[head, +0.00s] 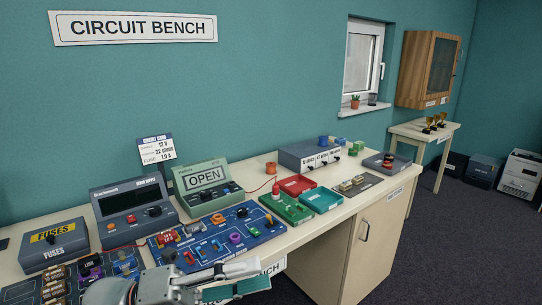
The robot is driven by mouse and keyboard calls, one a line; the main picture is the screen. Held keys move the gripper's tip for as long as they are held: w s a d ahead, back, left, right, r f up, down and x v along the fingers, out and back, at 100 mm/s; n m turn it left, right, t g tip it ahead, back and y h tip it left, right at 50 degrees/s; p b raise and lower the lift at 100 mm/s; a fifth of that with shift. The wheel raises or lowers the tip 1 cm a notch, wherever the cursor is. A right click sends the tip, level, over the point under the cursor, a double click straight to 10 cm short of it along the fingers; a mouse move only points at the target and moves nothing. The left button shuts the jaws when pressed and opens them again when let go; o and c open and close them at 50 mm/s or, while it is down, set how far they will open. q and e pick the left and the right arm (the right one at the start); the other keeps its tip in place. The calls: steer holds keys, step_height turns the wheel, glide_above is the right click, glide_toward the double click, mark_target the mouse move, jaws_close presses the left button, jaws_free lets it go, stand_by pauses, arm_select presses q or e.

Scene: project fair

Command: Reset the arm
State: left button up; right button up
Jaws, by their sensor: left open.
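My left arm enters at the bottom of the head view. Its gripper (245,269) is open, with nothing seen between its fingers. It is in front of the bench's near edge, just below the blue circuit board (268,226) in the picture. I cannot tell its exact height over the bench. The arm covers part of the bench front and of a sign there. My right gripper is not in view.
A dark circuit board (77,279) lies at left. Dark floor (455,245) is free at right.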

arm_select(q)
steer(key=w+a+f+n+t+y, duration=0.45)
steer(key=f+n+t, duration=0.35)
steer(key=n, duration=0.4)
steer(key=w+a+f+n+t+y, duration=0.3)
steer(key=a+f+n+t+y, duration=0.15)
steer(key=f+n+t, duration=0.4)
steer(key=s+a+f+n+g+y, duration=0.2)
steer(key=s+f+n+y, duration=0.1)
steer(key=f, duration=0.6)
steer(key=s+a+f+n+g+y, duration=0.3)
steer(key=s+f+n, duration=0.3)
steer(key=f, duration=0.3)
steer(key=s+a+f+n+g+y, duration=0.2)
steer(key=s+f+n+y, duration=0.1)
steer(key=s+f+n, duration=0.2)
step_height(320, 180, down, 5)
steer(key=shift+s+a+r+g, duration=0.15)
steer(key=shift+s+a+g, duration=0.15)
steer(key=shift+s, duration=0.65)
